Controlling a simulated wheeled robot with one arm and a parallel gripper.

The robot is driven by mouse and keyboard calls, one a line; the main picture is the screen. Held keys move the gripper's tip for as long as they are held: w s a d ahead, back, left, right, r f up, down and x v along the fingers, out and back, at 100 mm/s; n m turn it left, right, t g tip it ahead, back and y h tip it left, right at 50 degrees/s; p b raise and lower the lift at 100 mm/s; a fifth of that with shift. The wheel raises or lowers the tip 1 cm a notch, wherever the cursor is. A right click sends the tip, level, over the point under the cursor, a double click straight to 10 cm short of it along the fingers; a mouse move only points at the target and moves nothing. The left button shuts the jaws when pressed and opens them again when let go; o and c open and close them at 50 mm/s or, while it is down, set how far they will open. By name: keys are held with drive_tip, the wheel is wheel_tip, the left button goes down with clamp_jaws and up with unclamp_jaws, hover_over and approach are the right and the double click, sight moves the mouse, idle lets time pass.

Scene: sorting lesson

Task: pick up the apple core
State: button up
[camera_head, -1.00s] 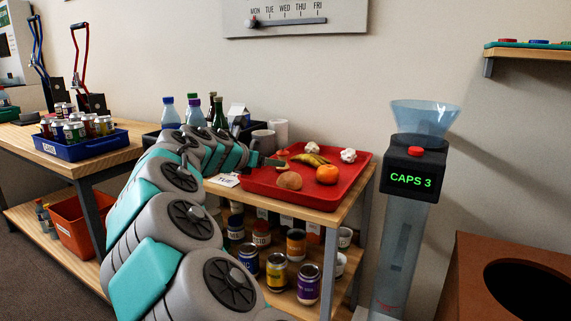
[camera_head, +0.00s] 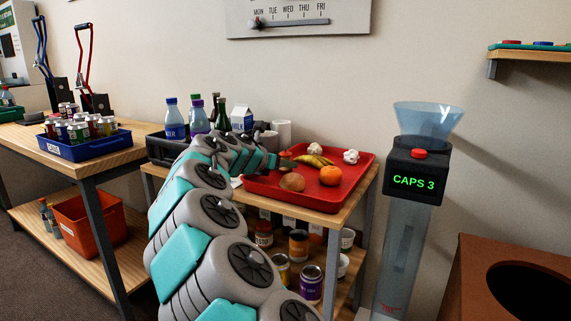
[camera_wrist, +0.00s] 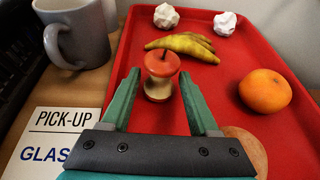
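The apple core (camera_wrist: 159,76) stands upright on the red tray (camera_wrist: 262,53), with a red top and a pale, narrow middle. In the wrist view my gripper (camera_wrist: 157,84) is open, its two green fingers pointing at the core. The core sits at or just beyond the gap between the fingertips; I cannot tell whether they touch it. In the head view my gripper (camera_head: 287,161) reaches over the tray's left side, and the core (camera_head: 285,154) shows only as a small reddish patch beside it.
The tray also holds bananas (camera_wrist: 185,45), an orange (camera_wrist: 265,91), a round brown item (camera_wrist: 247,150) and two crumpled white balls (camera_wrist: 166,16). A grey mug (camera_wrist: 77,34) and a pick-up card (camera_wrist: 60,135) lie left of the tray. Bottles (camera_head: 198,117) stand behind my arm.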

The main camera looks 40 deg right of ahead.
clamp_jaws()
idle(0.3)
drive_tip(key=shift+r, duration=0.1)
